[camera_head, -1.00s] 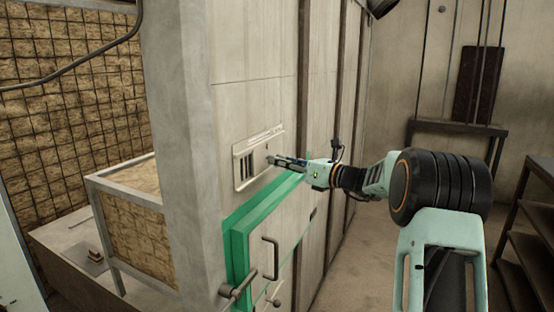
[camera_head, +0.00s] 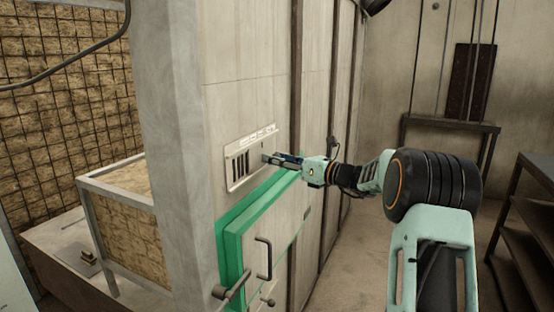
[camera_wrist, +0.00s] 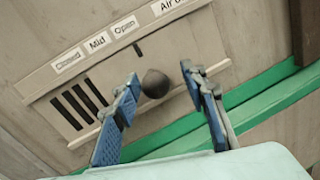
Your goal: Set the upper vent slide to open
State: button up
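The upper vent slide is in a pale panel (camera_head: 229,172) above the green-framed door. In the wrist view its labels read Closed, Mid and Open (camera_wrist: 124,27), and its small dark marker (camera_wrist: 138,48) lines up under Open. Several dark vent slots (camera_wrist: 78,104) are uncovered at the left. The round dark knob (camera_wrist: 155,85) stands between the fingers of my gripper (camera_wrist: 161,74). The fingers are apart, with a visible gap on each side of the knob. In the head view my gripper (camera_head: 266,158) is at the right part of the panel and hides the knob.
The green door frame (camera_head: 232,232) runs just below the vent, with a dark bar handle (camera_head: 264,258) on the door. A dark shelf (camera_head: 520,245) stands at the right. The floor between the wall and shelf looks clear.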

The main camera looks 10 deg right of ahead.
jog(key=v, duration=1.2)
